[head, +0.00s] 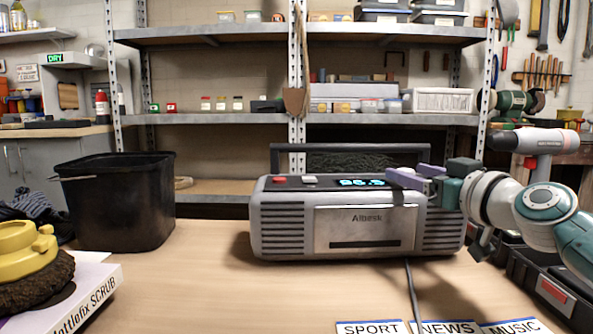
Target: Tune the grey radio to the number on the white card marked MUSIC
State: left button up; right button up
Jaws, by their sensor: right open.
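The grey radio (365,228) stands upright on the wooden table, its front facing me. Its blue lit display (362,183) seems to read 96.5, but the digits are small. A red button (279,179) and a pale button (309,180) sit on its top left. My right gripper (408,177) is open, its purple fingers over the radio's top right; they hide whatever is there, and I cannot tell whether they touch it. The white MUSIC card (513,327) lies at the bottom edge; its number is out of frame. My left gripper is not in view.
SPORT (371,327) and NEWS (447,327) cards lie left of the MUSIC card. A dark cable (411,285) runs forward from the radio. A dark case (545,280) is at right.

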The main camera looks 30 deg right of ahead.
jog(key=shift+c, duration=0.2)
grip_shut()
dwell(0.3)
